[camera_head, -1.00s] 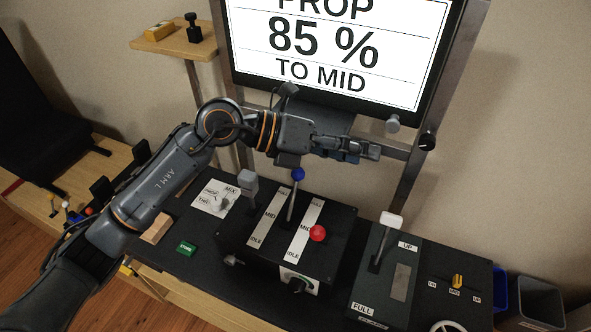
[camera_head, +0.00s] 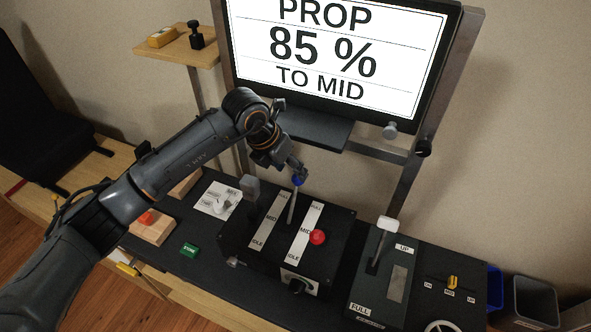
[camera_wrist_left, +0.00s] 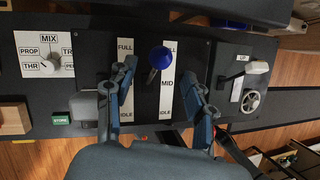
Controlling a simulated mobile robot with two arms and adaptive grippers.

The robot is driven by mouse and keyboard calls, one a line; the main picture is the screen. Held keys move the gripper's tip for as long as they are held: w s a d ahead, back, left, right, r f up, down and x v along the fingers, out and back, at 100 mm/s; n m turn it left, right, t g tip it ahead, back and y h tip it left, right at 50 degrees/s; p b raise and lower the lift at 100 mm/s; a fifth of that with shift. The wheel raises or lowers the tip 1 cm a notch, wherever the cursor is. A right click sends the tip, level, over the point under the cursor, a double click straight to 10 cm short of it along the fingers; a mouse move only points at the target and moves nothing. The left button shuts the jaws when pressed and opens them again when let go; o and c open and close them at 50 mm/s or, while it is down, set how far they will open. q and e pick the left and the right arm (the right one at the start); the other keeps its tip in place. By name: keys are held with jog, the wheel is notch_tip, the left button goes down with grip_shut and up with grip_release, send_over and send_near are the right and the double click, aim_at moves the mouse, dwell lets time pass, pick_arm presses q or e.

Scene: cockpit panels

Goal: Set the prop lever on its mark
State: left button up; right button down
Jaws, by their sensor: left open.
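The prop lever has a blue knob (camera_head: 298,180) on a metal stem and rises from the black lever box (camera_head: 345,232) between white scale strips marked FULL, MID and IDLE. The screen (camera_head: 330,55) reads PROP 85 % TO MID. My left gripper (camera_head: 294,167) points down at the blue knob, close above it. In the left wrist view my left gripper (camera_wrist_left: 158,72) is open, one finger on each side of the blue knob (camera_wrist_left: 160,57). The fingers look apart from it. My right gripper is in neither view.
A grey-knobbed lever (camera_head: 252,187) stands left of the prop lever, and a red-knobbed lever (camera_head: 317,237) sits to its right. A white-handled lever (camera_head: 388,224) is farther right. A selector dial panel (camera_head: 218,200) and a green STORE button (camera_head: 188,249) lie to the left.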

aim_at(295, 176)
pick_arm(q)
jog(key=shift+p+x, duration=0.5)
jog(key=shift+x, duration=1.85)
grip_shut()
